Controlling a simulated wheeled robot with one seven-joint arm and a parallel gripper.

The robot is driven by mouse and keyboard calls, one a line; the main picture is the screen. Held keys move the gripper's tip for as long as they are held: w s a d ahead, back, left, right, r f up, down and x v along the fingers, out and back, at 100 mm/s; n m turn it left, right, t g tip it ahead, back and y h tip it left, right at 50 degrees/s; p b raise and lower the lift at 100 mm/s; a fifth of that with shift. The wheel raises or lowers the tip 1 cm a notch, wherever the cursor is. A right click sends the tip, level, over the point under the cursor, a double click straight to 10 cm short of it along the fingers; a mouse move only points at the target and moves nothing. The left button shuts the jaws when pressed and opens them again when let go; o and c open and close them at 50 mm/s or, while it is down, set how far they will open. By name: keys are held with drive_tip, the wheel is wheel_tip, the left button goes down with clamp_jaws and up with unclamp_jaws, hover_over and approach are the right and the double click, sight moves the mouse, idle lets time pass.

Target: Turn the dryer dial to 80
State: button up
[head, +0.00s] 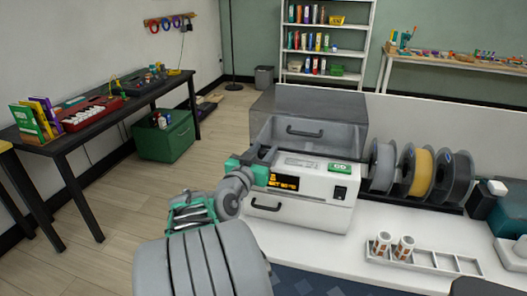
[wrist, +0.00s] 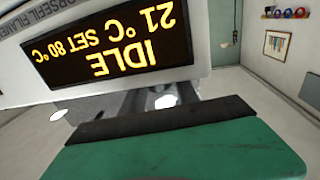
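The filament dryer (head: 315,213) is a white box on the worktop. Its amber display (head: 284,181) also shows in the wrist view (wrist: 112,40), upside down, reading IDLE, 21 °C, SET 80 °C. A green GO button (head: 339,167) is on the dryer's top and a black switch (head: 340,193) on its front. My gripper (head: 262,158) is at the dryer's left front corner, beside the display. I cannot make out the dial; my gripper may hide it. In the wrist view a green finger with a dark pad (wrist: 165,122) fills the bottom; the gap between fingers is not clear.
The dryer's grey lid (head: 318,104) stands behind its body. Filament spools (head: 418,172) stand right of it. A rack (head: 425,262) with two small containers (head: 381,244) lies at the front right. Open floor lies left, before a black table (head: 100,110).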

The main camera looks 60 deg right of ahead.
clamp_jaws()
drive_tip(key=shift+f, duration=0.1)
drive_tip(key=shift+w+f+g+b, duration=0.1)
drive_tip(key=shift+f+g+b, duration=0.15)
drive_tip(key=shift+b, duration=0.65)
drive_tip(key=m+g+b, duration=0.1)
drive_tip(key=b, duration=0.2)
drive_tip(key=shift+f+g, duration=0.15)
drive_tip(key=shift+g, duration=0.2)
drive_tip(key=shift+m+g+b, duration=0.5)
drive_tip(key=shift+b, duration=0.3)
drive_tip(key=shift+r+m+g, duration=0.4)
drive_tip(key=shift+g, duration=0.2)
drive_tip(key=shift+r, duration=0.1)
